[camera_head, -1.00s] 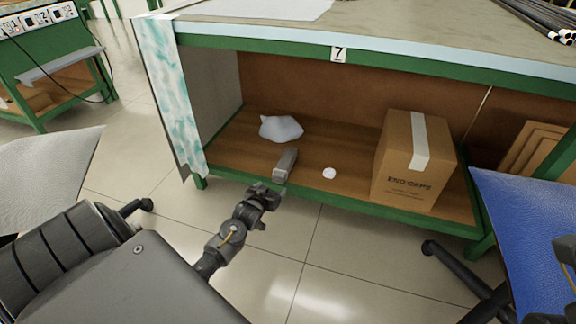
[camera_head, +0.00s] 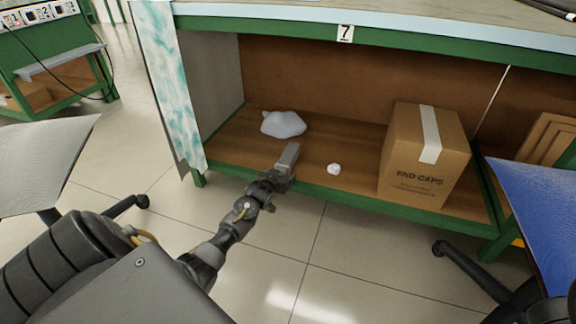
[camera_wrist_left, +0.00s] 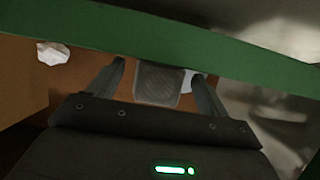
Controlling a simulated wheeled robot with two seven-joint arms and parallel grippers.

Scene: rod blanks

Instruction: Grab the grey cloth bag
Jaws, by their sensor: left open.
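A narrow grey block-shaped thing (camera_head: 289,156), which I take for the grey cloth bag, lies at the front of the brown lower shelf (camera_head: 235,140). In the left wrist view this grey bag (camera_wrist_left: 158,85) has a woven-looking surface and sits between my two fingers. My left gripper (camera_head: 277,180) is open at the shelf's front edge, right by the bag's near end. The fingers (camera_wrist_left: 157,72) stand on either side of it with gaps; I cannot tell how deep they reach. My right gripper is not in view.
A pale, crumpled lump (camera_head: 283,124) lies behind the bag. A small white piece (camera_head: 334,169) lies to its right, then an END CAPS carton (camera_head: 425,160). The green bench beam (camera_head: 300,36) runs above, and a green rail (camera_head: 340,198) edges the shelf. A blue chair (camera_head: 535,215) stands right.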

